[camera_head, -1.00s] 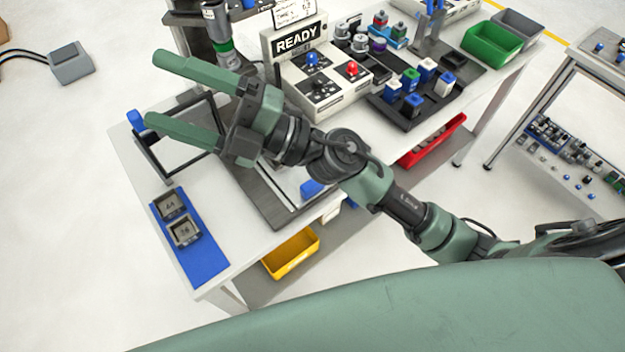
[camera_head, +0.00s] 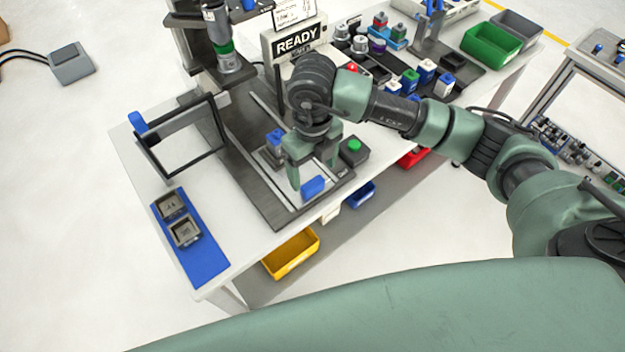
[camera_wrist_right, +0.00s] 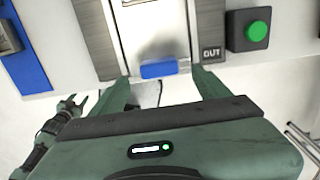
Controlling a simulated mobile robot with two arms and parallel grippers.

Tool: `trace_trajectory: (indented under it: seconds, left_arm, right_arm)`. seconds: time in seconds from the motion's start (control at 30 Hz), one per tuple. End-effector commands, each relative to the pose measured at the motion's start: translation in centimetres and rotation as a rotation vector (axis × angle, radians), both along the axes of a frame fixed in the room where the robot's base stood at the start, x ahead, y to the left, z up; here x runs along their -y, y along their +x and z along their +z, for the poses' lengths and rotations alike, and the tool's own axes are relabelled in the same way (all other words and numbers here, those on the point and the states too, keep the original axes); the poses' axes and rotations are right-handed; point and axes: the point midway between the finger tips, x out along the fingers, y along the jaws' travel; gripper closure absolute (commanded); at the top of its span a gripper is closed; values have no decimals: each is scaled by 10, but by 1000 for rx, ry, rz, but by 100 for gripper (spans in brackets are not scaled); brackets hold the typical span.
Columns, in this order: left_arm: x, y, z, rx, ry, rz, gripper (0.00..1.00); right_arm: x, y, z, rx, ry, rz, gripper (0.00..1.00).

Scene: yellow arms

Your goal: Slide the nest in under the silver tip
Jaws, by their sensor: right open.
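The nest's slide has a blue handle (camera_head: 312,187) at the front end of a dark base with pale rails; a blue and grey piece (camera_head: 275,140) stands farther back on it. In the right wrist view the blue handle (camera_wrist_right: 158,69) sits at the front of a silver plate (camera_wrist_right: 152,28), beside an "OUT" label. My right gripper (camera_head: 313,168) points down, open, with its fingertips on either side of the handle; I cannot tell whether they touch it. The press head with its grey tip (camera_head: 230,64) stands at the back left. My left gripper (camera_wrist_right: 71,103) shows small in the right wrist view.
A green button box (camera_head: 354,152) stands right of the slide. A black-framed clear guard (camera_head: 180,140) stands left of it, and a blue mat (camera_head: 205,262) with two grey nests lies at front left. The READY panel (camera_head: 297,42) is behind. Bins hang below the table's front edge.

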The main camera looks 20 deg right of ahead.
Motion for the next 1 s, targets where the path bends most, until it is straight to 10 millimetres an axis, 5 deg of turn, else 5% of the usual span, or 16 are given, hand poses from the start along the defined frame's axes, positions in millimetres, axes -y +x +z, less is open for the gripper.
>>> trace_trajectory:
  seconds: [0.33,0.7,1.0]
  left_arm:
    - [0,1,17,1,0,0,51]
    - [0,1,17,1,0,0,51]
    - [0,1,17,1,0,0,51]
  right_arm:
    - [-1,-2,-50,-6,2,1,24]
    - [-1,-1,-59,-1,4,3,24]
    - [-1,-1,-59,-2,5,3,100]
